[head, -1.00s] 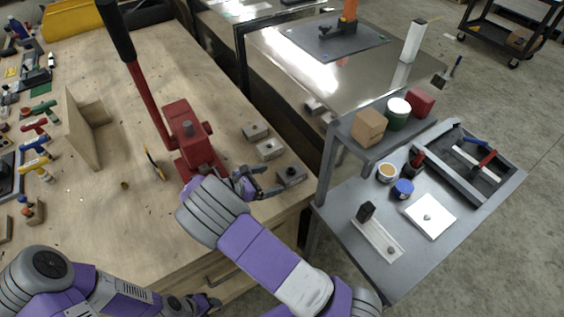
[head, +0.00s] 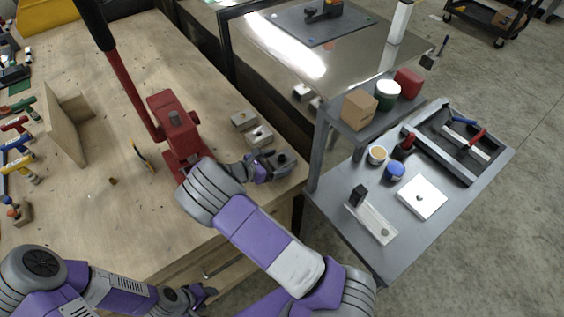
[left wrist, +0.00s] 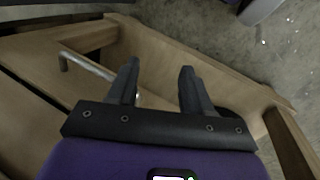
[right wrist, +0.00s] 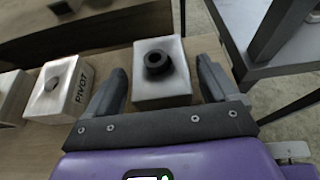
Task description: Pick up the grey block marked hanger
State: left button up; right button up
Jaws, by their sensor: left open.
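A grey block with a black round knob (right wrist: 160,86) sits on the bench's near right corner; in the head view it is partly behind my right gripper (head: 274,167). No lettering shows on its visible faces, so I cannot tell if it is marked hanger. In the right wrist view my right gripper (right wrist: 160,70) is open, one finger on each side of this block, with small gaps. A grey block marked PIVOT (right wrist: 58,90) stands to its left. My left gripper (head: 203,294) is open and empty by the bench's drawer front; the left wrist view shows its spread fingers (left wrist: 158,78).
A red lever press (head: 175,120) stands left of the blocks. Another grey block (head: 243,119) is behind the PIVOT block. A grey trolley (head: 388,262) with a white plate, tins and a tool tray stands right of the bench, across a gap.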

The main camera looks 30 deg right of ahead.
jog(key=c, duration=1.1)
